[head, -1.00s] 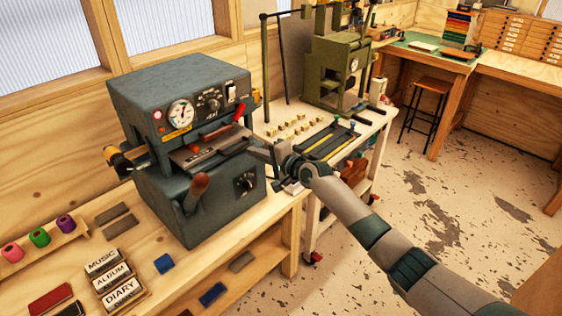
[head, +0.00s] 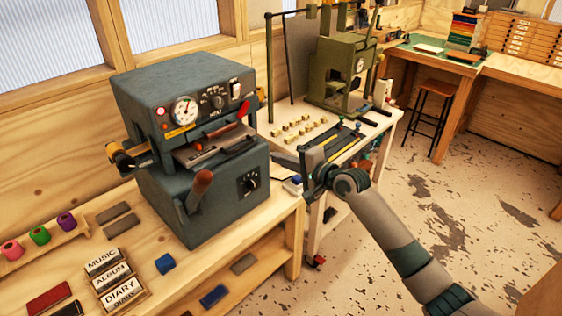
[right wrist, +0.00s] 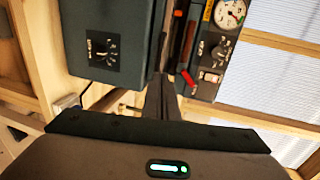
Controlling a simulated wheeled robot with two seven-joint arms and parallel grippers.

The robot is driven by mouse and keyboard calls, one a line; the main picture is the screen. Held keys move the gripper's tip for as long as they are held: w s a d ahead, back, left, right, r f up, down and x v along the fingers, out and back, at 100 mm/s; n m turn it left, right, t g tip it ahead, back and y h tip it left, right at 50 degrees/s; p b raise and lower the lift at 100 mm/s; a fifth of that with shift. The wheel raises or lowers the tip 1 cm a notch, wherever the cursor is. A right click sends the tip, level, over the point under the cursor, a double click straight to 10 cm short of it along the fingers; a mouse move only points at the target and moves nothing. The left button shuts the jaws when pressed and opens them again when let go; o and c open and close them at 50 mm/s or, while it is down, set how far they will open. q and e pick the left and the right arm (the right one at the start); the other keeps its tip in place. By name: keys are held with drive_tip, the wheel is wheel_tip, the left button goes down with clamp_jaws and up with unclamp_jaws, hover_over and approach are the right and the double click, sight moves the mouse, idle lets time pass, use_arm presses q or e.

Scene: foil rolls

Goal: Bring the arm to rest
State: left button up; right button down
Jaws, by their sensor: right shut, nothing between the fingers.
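My right arm (head: 385,222) comes in from the lower right in the head view. Its gripper (head: 277,158) points left toward the grey-blue stamping machine (head: 195,205), just off the machine's right side, with a small gap between. The dark fingers are shut and empty; they also show together in the right wrist view (right wrist: 162,98). In that view the machine's side with a dial (right wrist: 102,50) fills the upper left, and its gauge and red lever are at the upper right. My left gripper is not in view.
Behind the gripper stands a white-topped cart with a dark tray, small brass blocks and a green press (head: 338,75). Foil rolls (head: 40,235) and label blocks (head: 110,275) lie on the bench at lower left. A stool (head: 435,95) stands farther back. Floor on the right is clear.

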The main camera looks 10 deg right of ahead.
idle(0.3)
drive_tip(key=d+f+h+b, duration=0.1)
drive_tip(key=d+f+h, duration=0.25)
drive_tip(key=f, duration=1.15)
drive_tip(key=s+d+f+n+g+h+b, duration=0.1)
drive_tip(key=s+d+f, duration=0.2)
drive_tip(key=s+f, duration=0.65)
drive_tip(key=s+d+f+n+g+h+b, duration=0.15)
drive_tip(key=s+f, duration=0.25)
drive_tip(key=f, duration=1.1)
drive_tip(key=s+d+f+n+g+h, duration=0.15)
drive_tip(key=s+d+f, duration=0.35)
drive_tip(key=f, duration=0.7)
drive_tip(key=s+d+f+n+g+h+b, duration=0.1)
drive_tip(key=s+f+n+g, duration=0.1)
drive_tip(key=s+f, duration=0.9)
drive_tip(key=s+f+n+g+b, duration=0.1)
drive_tip(key=s+f+n+g, duration=0.15)
drive_tip(key=s+f, duration=0.95)
drive_tip(key=s+f+n+g, duration=0.1)
drive_tip(key=s+n, duration=0.1)
drive_tip(key=s, duration=1.3)
drive_tip(key=s+f+n+g+b, duration=0.1)
drive_tip(key=s+f+n+g, duration=0.1)
drive_tip(key=s, duration=1.3)
drive_tip(key=shift+s+a+h, duration=0.15)
drive_tip(key=shift+s+h, duration=0.05)
drive_tip(key=shift+h, duration=0.25)
drive_tip(key=shift+w+n, duration=0.15)
drive_tip(key=shift+n, duration=0.2)
